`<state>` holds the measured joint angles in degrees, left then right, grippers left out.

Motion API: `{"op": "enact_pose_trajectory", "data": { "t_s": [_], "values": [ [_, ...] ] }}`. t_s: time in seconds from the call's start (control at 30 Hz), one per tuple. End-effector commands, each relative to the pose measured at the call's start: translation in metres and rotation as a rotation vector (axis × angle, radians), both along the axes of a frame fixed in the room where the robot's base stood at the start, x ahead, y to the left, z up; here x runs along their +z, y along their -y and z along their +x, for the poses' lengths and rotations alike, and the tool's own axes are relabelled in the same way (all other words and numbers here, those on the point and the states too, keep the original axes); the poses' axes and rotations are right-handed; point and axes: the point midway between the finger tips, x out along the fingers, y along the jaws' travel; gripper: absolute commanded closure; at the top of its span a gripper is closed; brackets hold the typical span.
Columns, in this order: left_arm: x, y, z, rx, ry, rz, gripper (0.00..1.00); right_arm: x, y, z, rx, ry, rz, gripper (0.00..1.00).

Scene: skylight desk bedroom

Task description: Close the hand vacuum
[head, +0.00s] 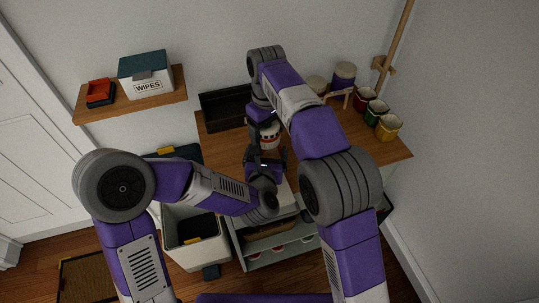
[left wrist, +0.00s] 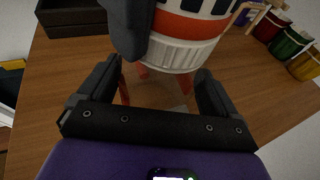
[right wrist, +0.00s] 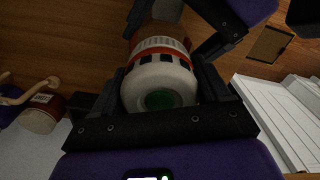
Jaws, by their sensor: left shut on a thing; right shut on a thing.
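The hand vacuum (head: 269,136) is a white, round body with an orange-red band and dark windows, above the wooden desk. In the left wrist view its ribbed white collar (left wrist: 180,55) shows, with orange prongs and a see-through-looking part below it. My right gripper (right wrist: 163,85) is shut around its white end, which has a green centre. My left gripper (left wrist: 160,88) has its fingers on either side of the lower part, below the collar. My left gripper (head: 265,163) is partly hidden in the head view. Whether the parts are fully joined cannot be told.
The desk (head: 345,140) holds a dark open tray (head: 222,108) behind and red, green and yellow pots (head: 388,127) at right. A shelf (head: 90,112) carries a wipes box (head: 147,78). A white bin (head: 190,250) stands at front left. Bare desk lies right of the vacuum.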

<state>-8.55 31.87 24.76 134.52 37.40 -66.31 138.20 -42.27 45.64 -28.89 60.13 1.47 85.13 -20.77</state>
Motion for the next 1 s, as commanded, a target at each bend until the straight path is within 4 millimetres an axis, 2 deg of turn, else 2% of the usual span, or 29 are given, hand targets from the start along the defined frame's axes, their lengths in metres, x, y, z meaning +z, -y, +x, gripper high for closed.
{"op": "enact_pose_trajectory", "data": {
  "t_s": [0.17,0.2,0.33,0.67,1.0],
  "values": [
    [0.001,0.000,0.000,0.000,0.003,-0.001,0.93,0.000,0.000,0.000,-0.001,0.001,-0.001,0.61],
    [0.001,0.000,0.000,0.000,0.003,-0.001,0.93,0.000,0.000,0.000,-0.001,0.001,-0.001,0.20],
    [0.001,0.000,0.000,0.001,0.003,-0.001,0.93,0.000,0.000,0.000,-0.001,0.001,-0.001,0.00],
    [0.001,0.000,0.000,0.001,0.003,-0.001,0.93,0.005,0.000,0.001,0.000,0.002,0.001,0.00],
    [0.001,0.000,0.000,0.001,0.003,0.000,0.93,0.050,0.000,0.001,-0.001,0.004,0.000,0.00]
  ]
}}
